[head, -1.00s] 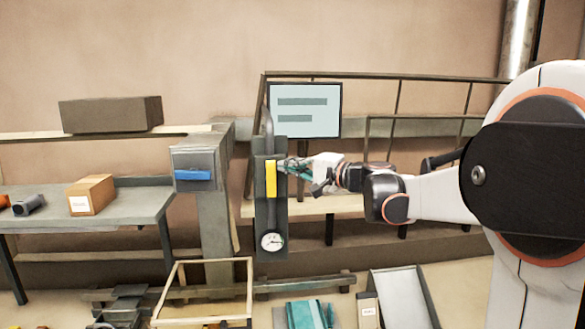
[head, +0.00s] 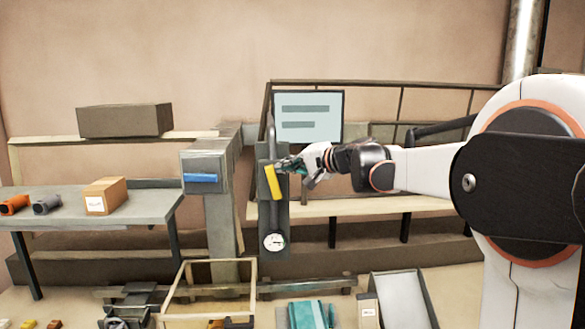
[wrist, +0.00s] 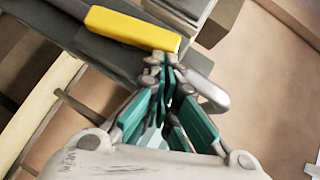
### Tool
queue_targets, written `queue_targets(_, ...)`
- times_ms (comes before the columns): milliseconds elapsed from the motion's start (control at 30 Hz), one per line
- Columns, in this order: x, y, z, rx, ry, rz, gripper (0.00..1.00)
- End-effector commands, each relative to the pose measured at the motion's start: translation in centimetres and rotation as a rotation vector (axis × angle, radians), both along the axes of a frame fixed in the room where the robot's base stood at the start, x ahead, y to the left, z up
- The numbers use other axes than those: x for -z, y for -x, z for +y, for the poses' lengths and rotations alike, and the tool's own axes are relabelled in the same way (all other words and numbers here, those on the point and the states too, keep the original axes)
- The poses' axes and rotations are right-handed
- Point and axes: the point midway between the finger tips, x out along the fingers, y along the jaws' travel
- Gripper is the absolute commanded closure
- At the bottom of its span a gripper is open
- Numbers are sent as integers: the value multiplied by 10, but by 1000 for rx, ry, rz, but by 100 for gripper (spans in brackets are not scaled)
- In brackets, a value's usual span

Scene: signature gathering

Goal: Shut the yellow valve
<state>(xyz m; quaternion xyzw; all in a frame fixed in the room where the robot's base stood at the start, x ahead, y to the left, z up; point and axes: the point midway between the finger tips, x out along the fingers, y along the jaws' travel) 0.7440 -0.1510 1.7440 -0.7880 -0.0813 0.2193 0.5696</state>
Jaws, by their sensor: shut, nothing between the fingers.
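The yellow valve handle (head: 273,182) is on a dark upright panel (head: 281,222) with a pipe and a round gauge (head: 274,242). The handle is tilted slightly off vertical, its upper end leaning left. My gripper (head: 285,166) is at the right side of the handle's upper part. In the wrist view my gripper (wrist: 160,62) has its teal fingers together with nothing between them. Whether the fingertips touch the handle I cannot tell.
A grey box with a blue handle (head: 201,178) stands on a post left of the panel. A workbench (head: 130,208) with a cardboard box (head: 106,196) is further left. A railing (head: 430,88) and a sign (head: 308,117) are behind my arm. Crates and bins lie below.

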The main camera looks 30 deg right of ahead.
Motion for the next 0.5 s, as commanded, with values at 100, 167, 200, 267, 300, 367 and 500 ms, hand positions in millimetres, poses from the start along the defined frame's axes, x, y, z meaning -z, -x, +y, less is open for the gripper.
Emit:
queue_targets(100,-6,-5,8,-4,102,37,100)
queue_targets(167,-7,-6,11,-2,157,57,100)
queue_targets(200,-7,-7,12,-2,170,61,100)
queue_targets(267,-8,-8,15,-2,165,60,100)
queue_targets(300,-8,-9,18,-2,164,60,100)
queue_targets(367,-9,-10,21,-1,163,60,100)
queue_targets(500,-11,-12,29,-2,193,70,100)
